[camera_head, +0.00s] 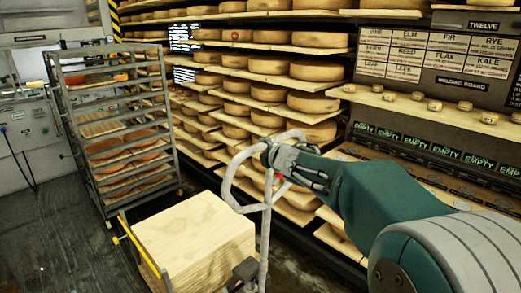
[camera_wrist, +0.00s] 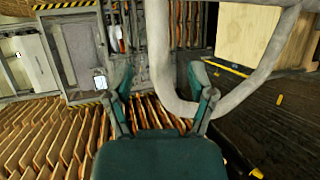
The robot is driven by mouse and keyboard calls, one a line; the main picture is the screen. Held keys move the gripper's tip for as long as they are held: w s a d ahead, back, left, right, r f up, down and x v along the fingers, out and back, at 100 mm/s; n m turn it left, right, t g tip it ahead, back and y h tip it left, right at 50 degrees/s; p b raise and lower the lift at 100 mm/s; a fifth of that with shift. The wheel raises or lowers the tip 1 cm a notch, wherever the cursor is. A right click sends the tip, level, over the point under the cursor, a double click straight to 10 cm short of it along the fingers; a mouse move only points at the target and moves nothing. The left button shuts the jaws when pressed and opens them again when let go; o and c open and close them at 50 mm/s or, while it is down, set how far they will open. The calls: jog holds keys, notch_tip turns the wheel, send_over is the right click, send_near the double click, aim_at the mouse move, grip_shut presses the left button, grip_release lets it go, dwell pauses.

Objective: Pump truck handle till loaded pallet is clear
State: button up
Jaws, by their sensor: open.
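The truck handle (camera_head: 229,185) is a pale grey loop on an upright post, standing in front of the cheese shelves. In the wrist view its curved bar (camera_wrist: 160,50) passes between my finger tips. My gripper (camera_head: 277,160) is at the upper right of the loop, fingers open around the bar; it also shows open in the wrist view (camera_wrist: 160,82). Contact with the bar cannot be told. The load, a pale wooden box (camera_head: 192,235), sits low behind the handle and also shows in the wrist view (camera_wrist: 248,32). The pallet's underside and its floor clearance are hidden.
A metal rack (camera_head: 115,130) with trays of orange goods stands at the left. Shelves of cheese wheels (camera_head: 270,92) fill the back. Dark floor (camera_head: 60,235) is open at lower left.

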jog(key=v, duration=0.5)
dwell(1.1)
